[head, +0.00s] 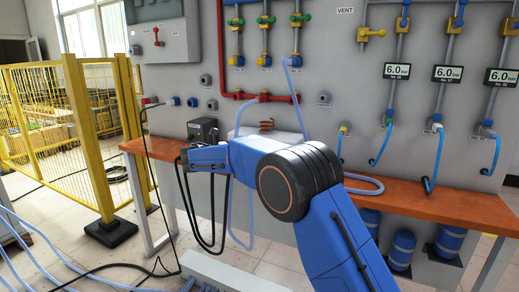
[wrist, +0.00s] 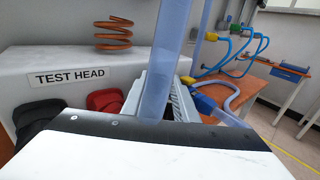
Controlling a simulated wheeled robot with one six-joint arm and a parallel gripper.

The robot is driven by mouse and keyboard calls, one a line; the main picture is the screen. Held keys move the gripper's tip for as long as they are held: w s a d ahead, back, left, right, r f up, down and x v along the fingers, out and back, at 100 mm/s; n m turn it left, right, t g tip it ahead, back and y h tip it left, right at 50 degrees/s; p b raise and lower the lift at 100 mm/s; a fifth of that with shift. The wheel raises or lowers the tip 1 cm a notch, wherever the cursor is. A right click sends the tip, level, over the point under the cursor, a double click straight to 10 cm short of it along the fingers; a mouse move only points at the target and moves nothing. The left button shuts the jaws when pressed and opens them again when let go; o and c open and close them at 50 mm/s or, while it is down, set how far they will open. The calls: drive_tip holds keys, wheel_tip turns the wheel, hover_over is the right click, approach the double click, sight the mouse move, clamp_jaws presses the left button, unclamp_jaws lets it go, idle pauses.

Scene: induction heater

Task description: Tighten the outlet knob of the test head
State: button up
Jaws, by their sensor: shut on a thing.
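The test head (wrist: 100,55) is a white box with a black-lettered label, left in the wrist view. A copper coil (wrist: 113,33) stands on it. A black knob (wrist: 38,112) and a red knob (wrist: 105,99) show on its front. My gripper (wrist: 158,100) is at its right end, with grey finger parts on both sides of a translucent blue hose (wrist: 165,60). It is shut there; my white gripper body hides the grip point and the outlet knob. In the head view the test head (head: 285,134) is partly behind my blue arm, which hides my gripper's fingertips.
The orange bench (head: 440,205) runs along the grey wall panel. Black cables (head: 197,215) hang off the bench front. A yellow fence (head: 55,120) stands at the left.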

drive_tip(key=o, duration=1.1)
drive_tip(key=shift+r, duration=0.1)
drive_tip(key=shift+c, duration=0.2)
